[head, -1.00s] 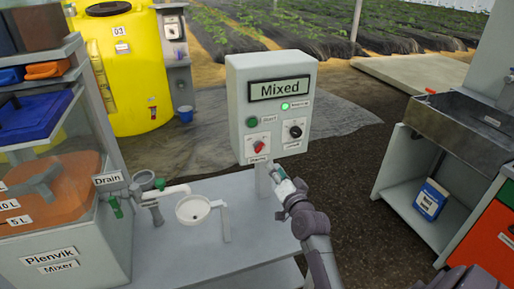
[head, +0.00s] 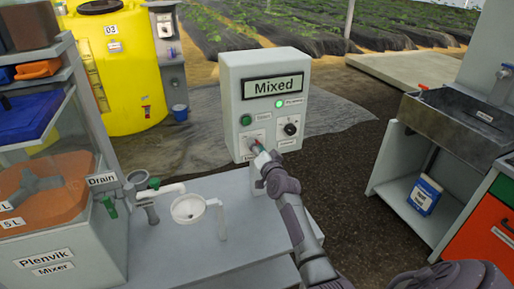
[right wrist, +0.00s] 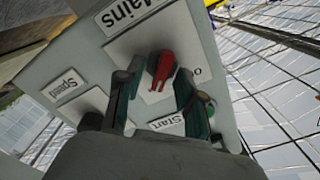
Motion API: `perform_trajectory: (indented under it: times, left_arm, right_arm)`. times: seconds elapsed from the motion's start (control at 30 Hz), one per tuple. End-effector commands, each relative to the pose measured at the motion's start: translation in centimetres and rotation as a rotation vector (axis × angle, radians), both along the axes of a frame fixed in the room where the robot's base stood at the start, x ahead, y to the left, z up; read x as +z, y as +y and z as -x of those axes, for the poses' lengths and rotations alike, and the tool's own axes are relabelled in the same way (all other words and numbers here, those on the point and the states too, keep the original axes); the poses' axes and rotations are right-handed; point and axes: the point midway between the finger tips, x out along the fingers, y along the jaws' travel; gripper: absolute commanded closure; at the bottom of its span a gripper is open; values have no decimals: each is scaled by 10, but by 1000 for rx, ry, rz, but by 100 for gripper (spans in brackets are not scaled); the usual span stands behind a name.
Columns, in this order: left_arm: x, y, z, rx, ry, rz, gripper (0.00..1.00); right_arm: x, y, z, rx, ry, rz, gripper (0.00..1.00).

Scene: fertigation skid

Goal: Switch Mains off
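The control box (head: 232,88) stands on a post on the grey bench, and its display reads "Mixed". The Mains switch is a red knob (right wrist: 162,70) on a pale plate with "Mains" and "0" labels in the right wrist view. My right gripper (head: 258,148) is at the box's lower left and covers much of the switch in the head view. In the right wrist view its teal fingers (right wrist: 158,88) stand on either side of the red knob, with gaps visible, so it looks open. My left gripper is not in view.
A green Start button (head: 246,119), lit green lamp (head: 280,104) and black Speed knob (head: 291,129) are close to the Mains switch. A sink unit (head: 455,118) is at right.

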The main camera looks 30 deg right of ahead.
Motion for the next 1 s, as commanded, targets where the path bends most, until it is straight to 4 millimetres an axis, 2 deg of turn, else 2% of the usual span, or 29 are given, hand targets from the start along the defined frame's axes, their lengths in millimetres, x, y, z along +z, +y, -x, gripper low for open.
perform_trajectory:
  times: [0.07, 0.27, 0.67, 1.0]
  left_arm:
    - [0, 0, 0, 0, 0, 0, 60]
    - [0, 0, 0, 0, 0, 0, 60]
    - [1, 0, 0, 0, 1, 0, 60]
    - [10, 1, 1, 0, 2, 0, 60]
  right_arm:
    - [0, 0, 0, 0, 0, 0, 66]
    - [0, 0, 0, 0, 0, 0, 99]
    - [1, 0, 0, 1, 6, 26, 100]
    - [4, 1, 0, 1, 52, 223, 100]
